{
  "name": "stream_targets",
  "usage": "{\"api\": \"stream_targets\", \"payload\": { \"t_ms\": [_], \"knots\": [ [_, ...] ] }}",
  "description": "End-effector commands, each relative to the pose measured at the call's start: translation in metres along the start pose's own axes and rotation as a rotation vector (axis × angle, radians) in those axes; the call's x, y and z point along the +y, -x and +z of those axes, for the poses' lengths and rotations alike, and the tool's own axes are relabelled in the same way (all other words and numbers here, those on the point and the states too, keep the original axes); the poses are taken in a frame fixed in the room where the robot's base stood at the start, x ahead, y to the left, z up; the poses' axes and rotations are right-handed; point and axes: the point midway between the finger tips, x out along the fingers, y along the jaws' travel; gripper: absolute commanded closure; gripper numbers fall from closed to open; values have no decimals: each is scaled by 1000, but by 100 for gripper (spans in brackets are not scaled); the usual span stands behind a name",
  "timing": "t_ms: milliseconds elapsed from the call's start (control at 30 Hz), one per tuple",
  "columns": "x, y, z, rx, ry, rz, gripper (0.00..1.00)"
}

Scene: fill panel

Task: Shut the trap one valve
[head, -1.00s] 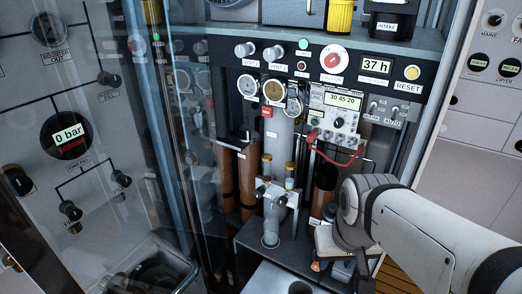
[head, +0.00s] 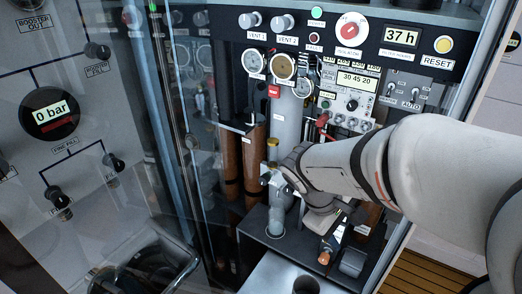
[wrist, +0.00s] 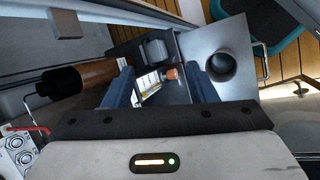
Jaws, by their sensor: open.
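My gripper (wrist: 160,85) is open in the wrist view, its two blue-grey fingers apart and nothing held between them. Beyond the gap lie a small orange-brown knob (wrist: 172,73) and a white label (wrist: 149,82) too small to read. I cannot tell whether the fingers touch them. The knob also shows in the head view (head: 325,257), low in the cabinet below my wrist. A brass-topped fitting (head: 272,146) stands beside the grey column (head: 287,120); my arm hides what is right of it. I cannot tell which part is the trap one valve.
Brown cylinders (head: 231,165) stand left of the column. A grey block with a round hole (wrist: 221,66) is close to the right finger. A black-ended brown cylinder (wrist: 60,82) lies to the left in the wrist view. A glass door edge (head: 185,140) bounds the cabinet's left.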

Motion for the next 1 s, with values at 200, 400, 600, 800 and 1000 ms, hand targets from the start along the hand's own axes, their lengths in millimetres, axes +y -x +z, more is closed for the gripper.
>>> {"api": "stream_targets", "payload": {
  "t_ms": [200,400,600,800,1000],
  "knots": [
    [22,-32,-93,-255,575,421,48],
    [6,-25,-210,-431,1002,859,48],
    [-35,-10,-290,-516,1222,1174,48],
    [-48,-5,-315,-538,1280,1279,48],
    [-24,-13,-324,-539,1281,1281,48]
  ]
}}
